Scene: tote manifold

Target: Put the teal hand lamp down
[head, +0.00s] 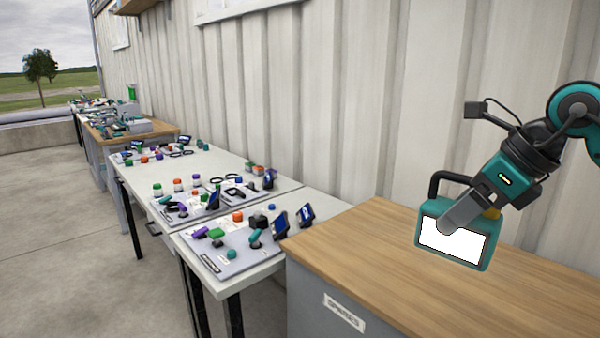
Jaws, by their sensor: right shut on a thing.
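The teal hand lamp (428,212) has a bright white front panel and a black handle on its left side. My right gripper (447,226) is shut on the lamp, with one grey finger lying across its front. The lamp shows in front of the wooden top (365,243) of the cabinet labelled SPARES. I cannot tell whether its underside touches the wood. My left gripper is not in view.
The wooden top is bare around the lamp. To the left, white tables (285,187) carry grey boards (240,262) with several coloured parts and small dark screens. A corrugated wall (340,100) stands behind. The concrete floor (70,240) at left is clear.

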